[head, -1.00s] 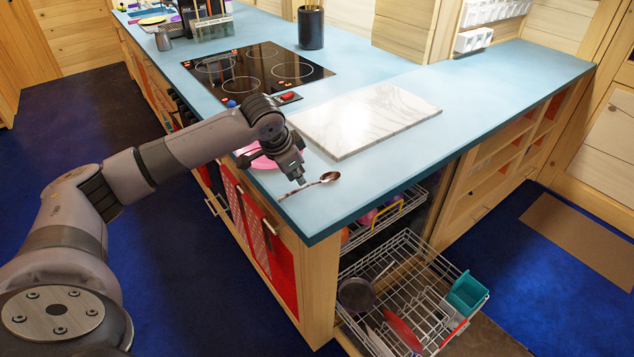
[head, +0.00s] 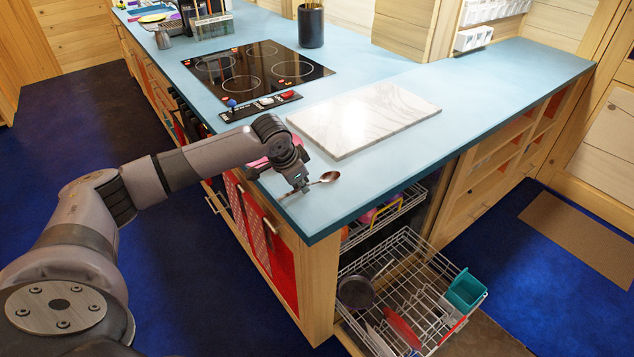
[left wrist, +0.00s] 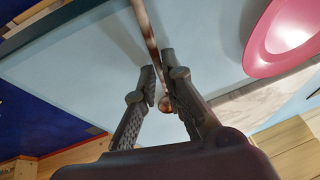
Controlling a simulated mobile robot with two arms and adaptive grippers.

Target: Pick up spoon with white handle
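The spoon (head: 327,177) lies on the blue countertop near its front edge, a shiny brown bowl showing in the head view. No white on its handle is clear to me. In the left wrist view the spoon (left wrist: 149,35) runs between the two fingers as a thin brown streaked bar with a rounded end. My left gripper (head: 298,188) is right over the spoon, pointing down and hiding part of it. In the left wrist view its fingers (left wrist: 160,76) are apart, one on each side of the spoon; contact is unclear. My right gripper is not in view.
A pink plate (left wrist: 283,30) lies close by, mostly behind my arm in the head view. A white marble board (head: 362,120) and a black cooktop (head: 258,70) are farther back. Below the counter, an open dishwasher rack (head: 408,290) sticks out. The right counter is clear.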

